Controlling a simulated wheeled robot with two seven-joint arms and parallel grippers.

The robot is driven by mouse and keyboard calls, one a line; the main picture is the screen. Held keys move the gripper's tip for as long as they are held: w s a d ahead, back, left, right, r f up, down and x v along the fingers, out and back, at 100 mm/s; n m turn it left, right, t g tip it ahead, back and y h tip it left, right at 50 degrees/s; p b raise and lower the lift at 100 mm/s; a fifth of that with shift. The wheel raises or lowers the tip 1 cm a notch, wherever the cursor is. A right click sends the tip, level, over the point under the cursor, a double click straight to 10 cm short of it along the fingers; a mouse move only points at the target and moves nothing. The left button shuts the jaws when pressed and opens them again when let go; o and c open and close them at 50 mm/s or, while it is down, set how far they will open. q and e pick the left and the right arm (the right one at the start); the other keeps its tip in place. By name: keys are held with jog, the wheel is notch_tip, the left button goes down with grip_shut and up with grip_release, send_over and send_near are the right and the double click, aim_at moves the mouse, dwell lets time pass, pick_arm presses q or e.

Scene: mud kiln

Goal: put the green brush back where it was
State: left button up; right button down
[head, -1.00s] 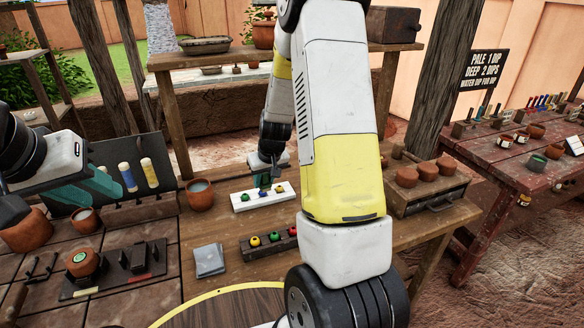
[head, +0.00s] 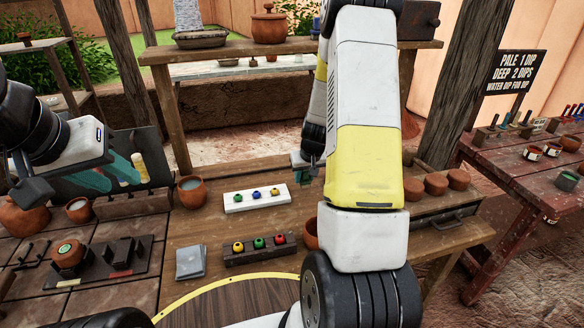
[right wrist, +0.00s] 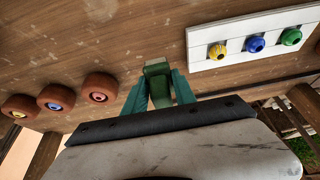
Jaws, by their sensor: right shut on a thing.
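My right gripper (head: 303,168) hangs above the wooden bench, right of the white rack (head: 232,207), partly hidden by my own arm. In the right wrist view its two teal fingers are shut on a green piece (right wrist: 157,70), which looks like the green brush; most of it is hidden. The white rack holds a yellow, a blue and a green piece, which also show in the right wrist view. My left gripper (head: 120,174) is at the left, over the dark board, its teal fingers apart and nothing seen between them.
A dark rack (head: 235,260) with yellow, green and red pieces stands nearer than the white one. Terracotta cups (head: 437,184) stand on a wooden box at right. A clay cup (head: 192,192) stands left of the white rack. A red table (head: 520,165) with tools is further right.

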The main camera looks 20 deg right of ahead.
aim_at(307, 179)
jog(key=w+d, duration=0.2)
jog(key=shift+w+f, duration=0.15)
jog(key=shift+w, duration=0.2)
jog(key=shift+f, duration=1.75)
jog(key=shift+f, duration=0.15)
jog(key=c, duration=1)
grip_release()
